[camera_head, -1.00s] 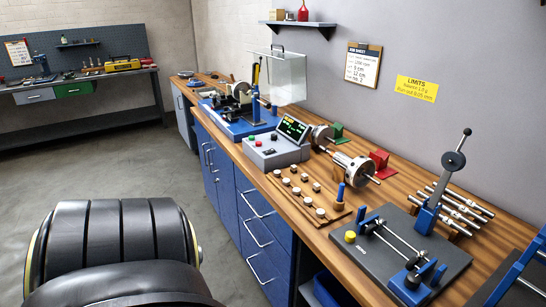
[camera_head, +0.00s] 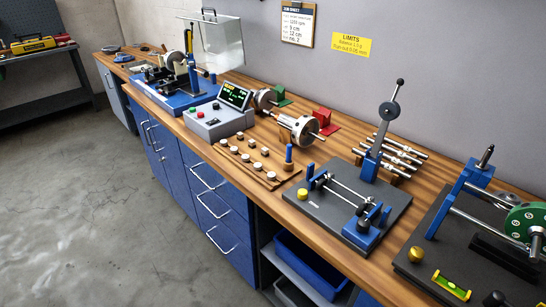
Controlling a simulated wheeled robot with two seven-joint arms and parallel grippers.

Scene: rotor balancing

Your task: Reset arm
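Neither of my arms nor my grippers shows in the head view now. The bench holds the work gear: a blue balancing machine (camera_head: 180,97) with a raised clear cover (camera_head: 220,42) at the far end, and a grey control box (camera_head: 216,122) with a lit display (camera_head: 235,95). A metal rotor (camera_head: 298,128) lies in the middle of the bench. At the right, a dark plate (camera_head: 470,250) carries a blue stand and a green wheel (camera_head: 525,222).
The wooden bench (camera_head: 330,262) runs along the wall above blue drawers (camera_head: 205,200). A small wooden rack (camera_head: 250,165) holds several weights. Several steel shafts (camera_head: 400,150) lie behind the press. The floor (camera_head: 70,210) at left is clear.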

